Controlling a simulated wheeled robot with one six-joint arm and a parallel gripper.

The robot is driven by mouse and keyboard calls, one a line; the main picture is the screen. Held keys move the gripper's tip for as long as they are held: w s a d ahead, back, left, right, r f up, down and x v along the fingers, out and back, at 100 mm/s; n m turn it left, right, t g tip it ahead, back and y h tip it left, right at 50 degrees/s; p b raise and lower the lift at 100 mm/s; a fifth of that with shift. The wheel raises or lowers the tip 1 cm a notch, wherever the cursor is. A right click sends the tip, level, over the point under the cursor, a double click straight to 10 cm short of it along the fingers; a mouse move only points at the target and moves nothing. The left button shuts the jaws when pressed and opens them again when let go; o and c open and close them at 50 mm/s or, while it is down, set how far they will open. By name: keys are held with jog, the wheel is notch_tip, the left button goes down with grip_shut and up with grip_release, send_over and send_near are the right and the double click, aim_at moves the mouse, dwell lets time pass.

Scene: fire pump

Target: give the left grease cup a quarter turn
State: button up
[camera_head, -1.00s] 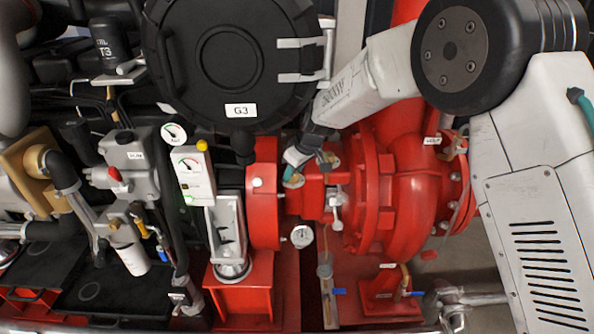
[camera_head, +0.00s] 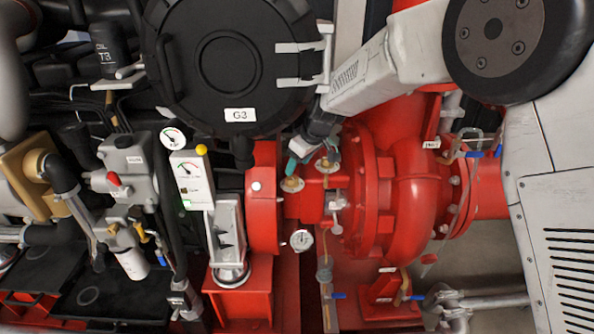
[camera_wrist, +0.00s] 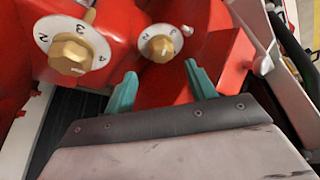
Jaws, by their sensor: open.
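Two brass grease cups stand on the red bearing housing in the head view, the left one (camera_head: 292,184) and the right one (camera_head: 328,163). My gripper (camera_head: 296,164) is just above the left cup in the picture, apart from it. In the wrist view the open, empty teal fingers (camera_wrist: 161,85) point at a brass cup with a white numbered dial (camera_wrist: 161,46), which lies beyond the gap between the fingertips. It seems to be the left cup. The other cup (camera_wrist: 70,54) shows to the left there, outside the fingers.
The red pump casing (camera_head: 412,205) stands right of the cups and a red flange (camera_head: 263,205) left of them. The black round cover G3 (camera_head: 228,58) is above. A small white gauge (camera_head: 301,240) hangs below. A red block (camera_wrist: 215,68) lies near the right finger.

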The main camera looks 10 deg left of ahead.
jog(key=v, duration=0.2)
jog(key=shift+d+r, duration=0.2)
jog(key=shift+r, duration=0.15)
